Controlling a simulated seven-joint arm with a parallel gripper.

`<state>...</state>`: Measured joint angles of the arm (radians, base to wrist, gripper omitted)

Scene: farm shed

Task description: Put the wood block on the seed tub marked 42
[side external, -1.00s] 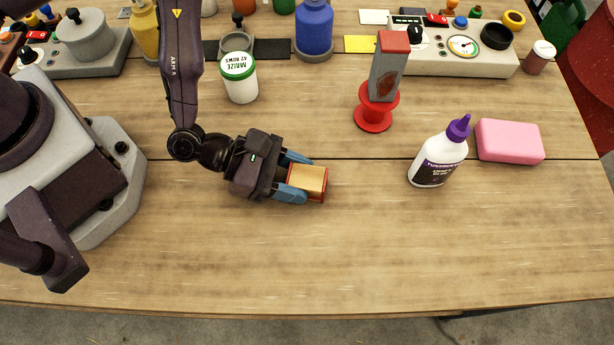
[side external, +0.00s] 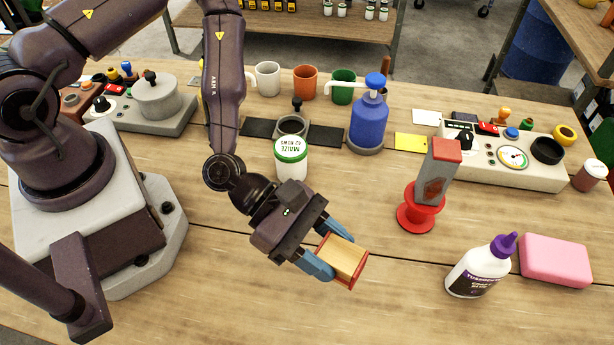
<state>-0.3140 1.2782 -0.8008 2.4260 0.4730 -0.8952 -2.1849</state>
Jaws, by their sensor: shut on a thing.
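My gripper (side external: 327,255) has its blue fingers shut on the wood block (side external: 345,256), a light wooden piece with red edges. Whether the block touches the table or hangs just above it is hard to tell. The seed tub (side external: 291,164) is white with a green-rimmed lid. Its lettering, upside down in the picture, reads MAIZE 42 ROWS. It stands upright on the table, behind and left of the gripper, with nothing on its lid.
A red spool (side external: 417,215) bearing a tall grey block (side external: 436,172) stands to the right. A blue pump bottle (side external: 368,120), cups and control boxes line the back. The table's middle front is clear.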

